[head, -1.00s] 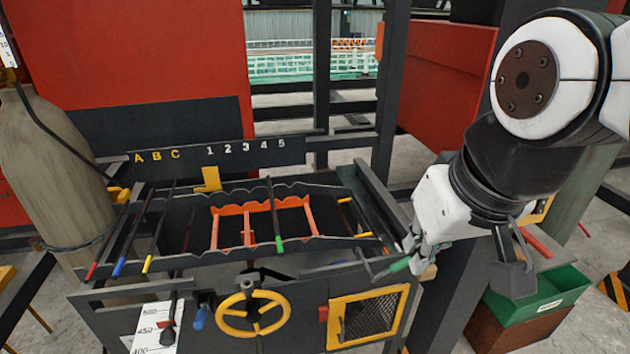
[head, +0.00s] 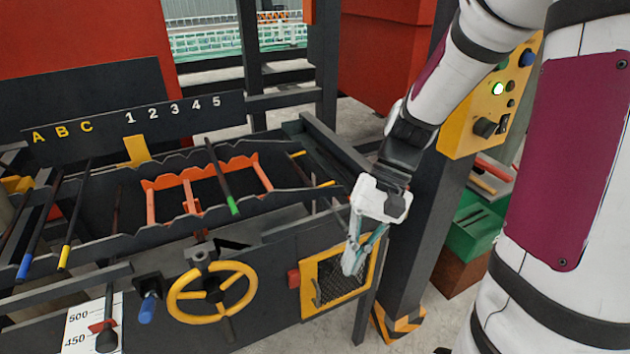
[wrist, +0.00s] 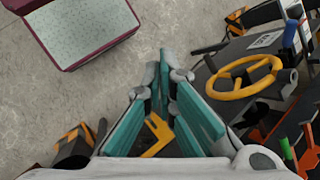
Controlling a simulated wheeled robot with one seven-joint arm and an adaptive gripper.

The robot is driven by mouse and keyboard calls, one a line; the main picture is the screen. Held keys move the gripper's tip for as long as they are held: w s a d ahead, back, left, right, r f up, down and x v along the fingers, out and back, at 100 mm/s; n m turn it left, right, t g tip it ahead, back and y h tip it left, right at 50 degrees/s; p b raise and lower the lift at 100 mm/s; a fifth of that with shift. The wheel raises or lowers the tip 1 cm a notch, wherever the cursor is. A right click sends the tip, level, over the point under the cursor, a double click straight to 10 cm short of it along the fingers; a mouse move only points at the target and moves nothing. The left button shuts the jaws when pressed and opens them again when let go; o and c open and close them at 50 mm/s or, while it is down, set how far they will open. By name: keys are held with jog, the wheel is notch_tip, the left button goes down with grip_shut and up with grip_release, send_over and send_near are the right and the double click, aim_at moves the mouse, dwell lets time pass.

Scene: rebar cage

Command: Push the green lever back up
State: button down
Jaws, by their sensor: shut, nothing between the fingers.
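My gripper (head: 352,268) is shut and empty, its teal fingers pointing down in front of the yellow-framed mesh panel (head: 308,298) at the bench's right front. In the wrist view the fingers of my gripper (wrist: 163,65) converge, with part of a yellow frame (wrist: 154,135) showing between them. A green-tipped rod (head: 232,204) lies across the rack, apart from my gripper.
The yellow handwheel (head: 212,292) and a blue handle (head: 147,308) are on the bench front. A dark post (head: 408,235) stands just right of my gripper, with a yellow control box (head: 487,105) above. A green bin (head: 473,235) stands behind.

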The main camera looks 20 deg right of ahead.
jog(key=w+d+f+m+t+y+b, duration=0.3)
jog(key=w+f+y+b, duration=0.25)
jog(key=f, duration=0.25)
jog(key=w+d+f+m+t+y+b, duration=0.2)
jog(key=w+f+m+t+y+b, duration=0.15)
jog(key=f+y+b, duration=0.35)
jog(key=w+d+f+m+t+h+b, duration=0.1)
jog(key=d+f+m+t+b, duration=0.2)
jog(key=d+t, duration=0.5)
jog(key=w+d+f+m+t+h+b, duration=0.1)
jog(key=d+f+m+t+b, duration=0.3)
jog(key=d+t, duration=0.5)
jog(key=shift+m+t+h, duration=0.55)
jog(key=shift+m+t, duration=0.5)
jog(key=shift+t, duration=0.1)
jog(key=s+r+b+x, duration=0.1)
jog(key=s+b+x, duration=0.1)
jog(key=x, duration=1)
jog(key=shift+a+r, duration=0.5)
